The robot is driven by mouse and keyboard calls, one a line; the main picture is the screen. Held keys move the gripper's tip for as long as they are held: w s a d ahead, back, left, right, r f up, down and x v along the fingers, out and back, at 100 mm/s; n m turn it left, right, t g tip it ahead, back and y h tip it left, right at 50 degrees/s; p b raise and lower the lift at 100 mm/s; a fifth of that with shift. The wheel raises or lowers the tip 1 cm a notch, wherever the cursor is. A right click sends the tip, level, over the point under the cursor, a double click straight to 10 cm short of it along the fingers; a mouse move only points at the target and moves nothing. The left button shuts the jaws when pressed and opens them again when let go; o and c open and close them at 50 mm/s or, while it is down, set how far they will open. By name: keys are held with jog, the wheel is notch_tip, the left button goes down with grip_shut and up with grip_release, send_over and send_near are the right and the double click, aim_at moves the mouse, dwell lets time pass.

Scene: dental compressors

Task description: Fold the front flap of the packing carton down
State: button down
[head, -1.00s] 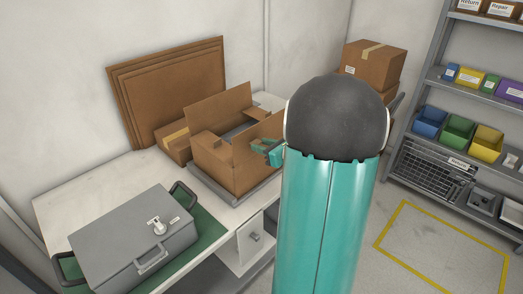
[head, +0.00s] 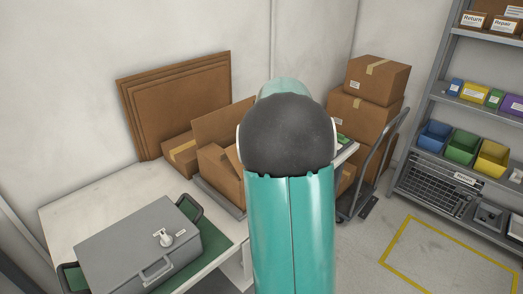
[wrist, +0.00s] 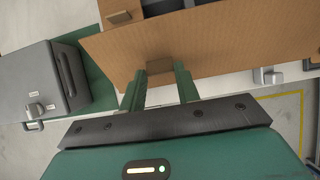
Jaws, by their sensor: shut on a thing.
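The packing carton (head: 216,174) stands open on the bench in the head view, with a tall flap (head: 226,125) upright at its back. My arm hides its right part and my gripper there. In the wrist view the front flap (wrist: 225,50) spans the top as a wide brown panel, with the carton's dark inside beyond it. My gripper (wrist: 160,76) has its two green fingers on either side of a small cardboard tab (wrist: 160,66) on this flap and is shut on it. The flap's exact angle is hard to tell.
A grey case (head: 140,238) lies on a green mat left of the carton. Flat cardboard sheets (head: 175,95) lean on the wall behind. A trolley (head: 372,180) with stacked boxes (head: 378,80) and a shelf rack (head: 455,125) stand right. The yellow-marked floor (head: 430,258) is clear.

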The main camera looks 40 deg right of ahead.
jog(key=w+g, duration=0.1)
jog(key=g, duration=0.1)
jog(key=w+f+g, duration=0.1)
jog(key=shift+w+a+g, duration=0.1)
jog(key=shift+w+g, duration=0.25)
jog(key=shift+g, duration=0.05)
jog(key=shift+w+a+f+g, duration=0.1)
jog(key=shift+w+f+g, duration=0.3)
jog(key=shift+g, duration=0.4)
jog(key=shift+w+d+f+g, duration=0.1)
jog(key=shift+w+f+g, duration=0.25)
jog(key=shift+g, duration=0.45)
jog(key=shift+w+a+f+g, duration=0.1)
jog(key=shift+w+f+g, duration=0.15)
jog(key=shift+w+g, duration=0.4)
jog(key=shift+s+g, duration=0.2)
jog(key=shift+g, duration=0.05)
jog(key=c, duration=1)
grip_release()
jog(key=v, duration=1.2)
